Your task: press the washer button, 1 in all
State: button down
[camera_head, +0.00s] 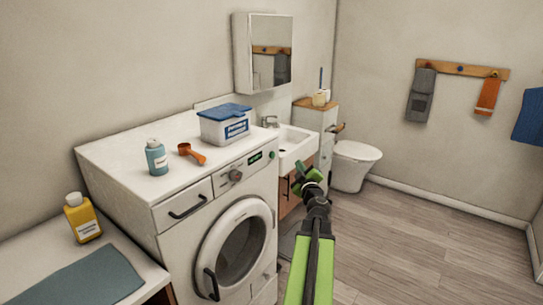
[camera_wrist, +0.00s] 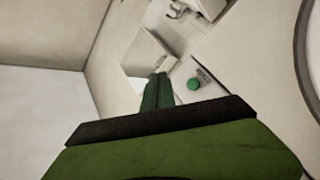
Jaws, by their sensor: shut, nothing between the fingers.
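The white washer (camera_head: 222,215) stands at the centre-left in the head view, its round door closed. Its front panel has a grey knob (camera_head: 235,175), a small lit display (camera_head: 255,157) and a round green button (camera_head: 271,155) at the panel's right end. The button also shows in the wrist view (camera_wrist: 194,85), just right of my fingertips. My gripper (camera_head: 305,172) is shut and empty, to the right of the button in the head view. It appears apart from the button; the exact distance is hard to tell. My gripper's green fingers point up in the wrist view (camera_wrist: 158,88).
On the washer top are a blue-lidded box (camera_head: 225,124), an orange scoop (camera_head: 192,153) and a blue bottle (camera_head: 156,157). A sink (camera_head: 296,147) and toilet (camera_head: 355,164) stand behind. The floor (camera_head: 430,240) at right is clear.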

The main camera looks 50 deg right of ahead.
aim_at(272, 155)
jog(key=w, duration=0.8)
jog(key=shift+w, duration=0.4)
jog(key=shift+w, duration=0.15)
dwell(1.7)
jog(key=shift+w, duration=0.25)
jog(key=shift+w, duration=0.6)
dwell(0.9)
jog(key=shift+s, duration=1)
